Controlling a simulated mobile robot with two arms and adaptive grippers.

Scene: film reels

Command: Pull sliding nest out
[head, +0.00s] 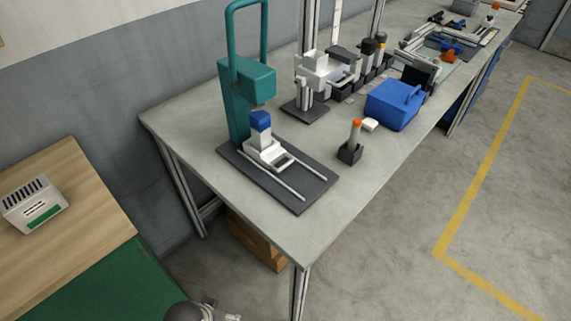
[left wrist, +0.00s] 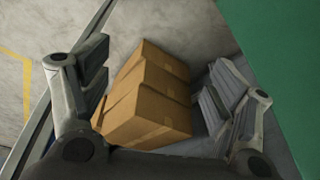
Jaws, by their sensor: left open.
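The sliding nest (head: 267,153) is a white carriage with a looped front handle (head: 284,163). It sits at the back end of two pale rails (head: 289,184) on a dark base plate (head: 313,183), below the head of a teal press (head: 234,101). A blue-topped part (head: 260,122) stands upright in the nest. My left gripper (left wrist: 158,82) is open and empty in the left wrist view, with cardboard boxes seen between its fingers. Part of my left arm shows at the bottom edge of the head view, well apart from the nest. My right gripper is out of view.
The grey workbench (head: 275,225) is bare in front of the base plate. An orange-topped part in a black holder (head: 350,153) and a blue box (head: 394,105) stand to the right. Cardboard boxes (left wrist: 150,95) lie below the bench. A wooden table (head: 70,230) is at left.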

